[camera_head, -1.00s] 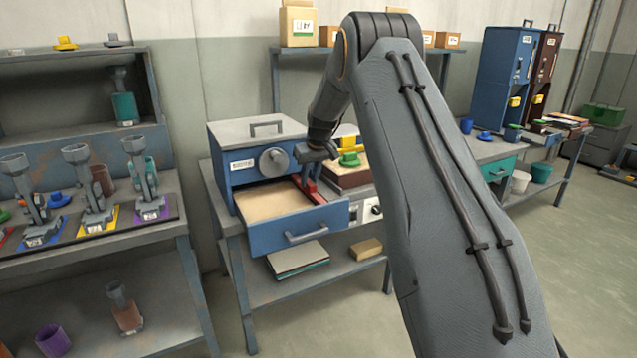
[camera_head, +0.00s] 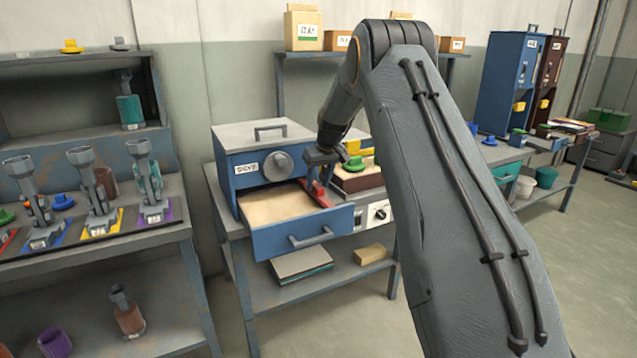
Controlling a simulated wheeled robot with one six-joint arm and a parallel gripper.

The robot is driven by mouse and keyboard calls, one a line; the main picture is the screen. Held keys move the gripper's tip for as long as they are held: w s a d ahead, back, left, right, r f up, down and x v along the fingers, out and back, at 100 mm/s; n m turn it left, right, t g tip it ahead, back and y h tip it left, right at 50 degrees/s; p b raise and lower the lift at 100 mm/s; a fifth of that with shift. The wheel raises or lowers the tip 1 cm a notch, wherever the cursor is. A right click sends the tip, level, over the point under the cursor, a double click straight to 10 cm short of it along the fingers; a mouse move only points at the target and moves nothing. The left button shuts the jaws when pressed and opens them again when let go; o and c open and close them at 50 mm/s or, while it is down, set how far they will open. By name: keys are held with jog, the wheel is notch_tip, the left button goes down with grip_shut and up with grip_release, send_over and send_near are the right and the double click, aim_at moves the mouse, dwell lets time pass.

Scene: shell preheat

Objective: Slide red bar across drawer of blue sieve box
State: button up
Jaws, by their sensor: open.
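The blue sieve box (camera_head: 243,181) stands on the grey workbench, with a round grey knob on its front and a handle on its lid. Its drawer (camera_head: 282,239) is pulled out toward me and holds a flat layer of tan, sand-like material. The red bar (camera_head: 319,196) is at the drawer's right side, with part of it rising near my gripper. My gripper (camera_head: 320,172) is open, pointing down at the bar's upper part. The fingertips are small and partly hidden, so I cannot tell whether they touch the bar.
A brown tray (camera_head: 357,181) with green and yellow pieces stands close to the right of the drawer, partly behind my arm. A white control panel (camera_head: 376,214) is below it. At left, a rack (camera_head: 100,238) holds several grey tools. Open floor lies in front.

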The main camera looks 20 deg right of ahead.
jog(key=b+v, duration=0.1)
jog(key=v, duration=0.6)
jog(key=shift+s+r, duration=0.2)
jog(key=shift+r, duration=0.1)
jog(key=s+a+f+g, duration=0.1)
jog(key=s+a, duration=0.3)
jog(key=s, duration=1.2)
jog(key=s+a+f+m+g+p, duration=0.1)
jog(key=s+a, duration=0.4)
jog(key=s, duration=1)
jog(key=s+a+f+g, duration=0.2)
jog(key=s+a+f, duration=0.2)
jog(key=s, duration=1.2)
jog(key=shift+s+a+f+h+p, duration=0.3)
jog(key=shift+s+a+p, duration=0.05)
jog(key=shift+a, duration=0.4)
